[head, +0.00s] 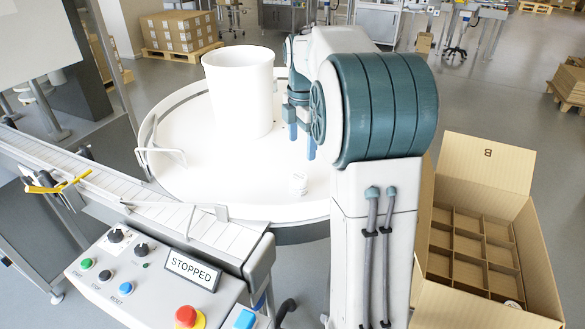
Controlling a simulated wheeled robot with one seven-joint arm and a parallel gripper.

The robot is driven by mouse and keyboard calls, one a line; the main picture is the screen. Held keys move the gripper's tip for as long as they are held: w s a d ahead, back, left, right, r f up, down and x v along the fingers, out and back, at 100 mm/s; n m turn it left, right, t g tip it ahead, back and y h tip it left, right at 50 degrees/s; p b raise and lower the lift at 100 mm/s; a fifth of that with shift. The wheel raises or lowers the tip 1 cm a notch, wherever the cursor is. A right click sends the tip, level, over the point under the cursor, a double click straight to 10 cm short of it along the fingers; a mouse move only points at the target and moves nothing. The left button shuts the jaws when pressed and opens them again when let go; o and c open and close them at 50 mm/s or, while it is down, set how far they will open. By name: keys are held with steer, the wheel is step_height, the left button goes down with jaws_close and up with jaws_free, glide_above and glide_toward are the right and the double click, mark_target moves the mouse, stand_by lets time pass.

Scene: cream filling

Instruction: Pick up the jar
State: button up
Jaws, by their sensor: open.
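A small white jar (299,184) stands upright on the round white table (215,185), near its front right edge. My gripper (301,141) hangs over the table behind and above the jar, with its blue fingertips pointing down. The fingers are apart with nothing visible between them, and the gripper is apart from the jar. My arm's large teal joint hides part of the view to the right of the gripper.
A large white drum (238,95) stands on the table, left of my gripper. A conveyor (130,195) and a control panel (150,280) with a "STOPPED" sign lie in front. An open cardboard box (485,165) with dividers stands at right; a round item (513,304) shows inside.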

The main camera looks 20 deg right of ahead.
mark_target(299, 176)
steer(key=shift+n, duration=0.3)
steer(key=f, duration=0.5)
steer(key=w+f, duration=0.1)
steer(key=f, duration=0.2)
steer(key=shift+d+f, duration=0.1)
steer(key=shift+d, duration=0.2)
steer(key=f, duration=0.2)
steer(key=f+p, duration=0.1)
steer(key=f, duration=0.1)
steer(key=shift+w+a, duration=0.3)
steer(key=shift+w, duration=0.05)
steer(key=shift+f, duration=0.65)
steer(key=c, duration=1.1)
